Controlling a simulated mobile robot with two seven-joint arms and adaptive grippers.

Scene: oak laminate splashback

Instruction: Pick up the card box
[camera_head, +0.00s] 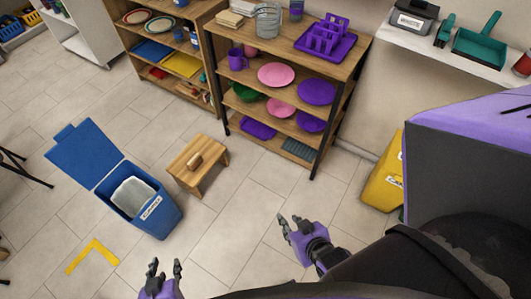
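My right gripper (289,220) is over the floor to the right of the stool. Its fingers are apart and empty. Neither gripper touches the brown object.
A blue bin (158,218) with its lid open stands left of the stool. A wooden shelf unit (300,58) with purple, pink and green dishes stands behind. A yellow bin (382,188) stands at the right. Tiled floor between stool and grippers is clear. Yellow tape (95,248) marks the floor.

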